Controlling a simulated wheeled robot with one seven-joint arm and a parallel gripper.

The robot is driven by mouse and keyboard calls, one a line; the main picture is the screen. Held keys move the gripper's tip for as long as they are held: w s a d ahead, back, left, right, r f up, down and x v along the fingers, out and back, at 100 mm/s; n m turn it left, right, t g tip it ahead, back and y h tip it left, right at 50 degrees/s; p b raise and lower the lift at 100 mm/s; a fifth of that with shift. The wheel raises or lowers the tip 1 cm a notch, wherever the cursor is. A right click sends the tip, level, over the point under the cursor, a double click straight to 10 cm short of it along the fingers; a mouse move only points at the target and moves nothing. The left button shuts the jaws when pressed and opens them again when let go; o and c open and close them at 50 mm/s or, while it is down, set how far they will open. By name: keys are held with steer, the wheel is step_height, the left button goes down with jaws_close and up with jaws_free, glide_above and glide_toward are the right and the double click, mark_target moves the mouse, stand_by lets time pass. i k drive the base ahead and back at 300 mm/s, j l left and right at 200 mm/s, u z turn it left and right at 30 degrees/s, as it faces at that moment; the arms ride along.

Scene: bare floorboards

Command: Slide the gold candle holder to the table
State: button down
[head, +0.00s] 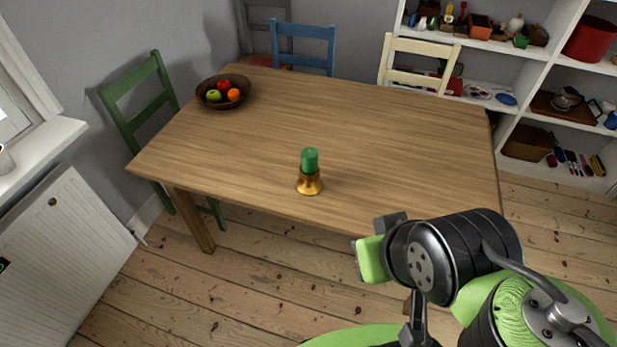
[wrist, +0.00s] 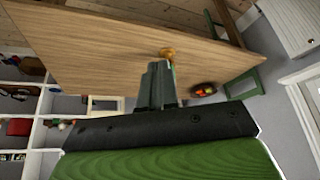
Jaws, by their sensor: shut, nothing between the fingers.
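The gold candle holder (head: 309,186) stands upright on the wooden table (head: 390,140), close to the front edge, with a green candle (head: 310,160) in it. In the wrist view the gold holder (wrist: 167,52) shows just past the fingertips, and the candle is mostly hidden behind the fingers. My gripper (wrist: 158,66) is shut and empty, pointing towards the holder. In the head view my arm is at the lower right, in front of the table, and the fingertips cannot be made out clearly. I see no contact between gripper and holder.
A brown fruit bowl (head: 224,91) sits at the table's far left corner. Green (head: 140,105), blue (head: 303,48) and cream (head: 420,62) chairs stand around the table. White shelves (head: 545,90) fill the back right. The tabletop around the holder is clear.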

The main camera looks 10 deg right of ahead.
mark_target(307, 184)
steer(key=i+j+z, duration=0.2)
steer(key=j, duration=0.15)
steer(key=i+j+z, duration=0.15)
steer(key=j, duration=0.25)
steer(key=i+j+z, duration=0.2)
steer(key=j, duration=0.25)
steer(key=i+j+z, duration=0.15)
steer(key=j, duration=0.3)
steer(key=i+j+z, duration=0.2)
steer(key=j, duration=0.25)
steer(key=j+z, duration=0.15)
steer(key=j, duration=0.3)
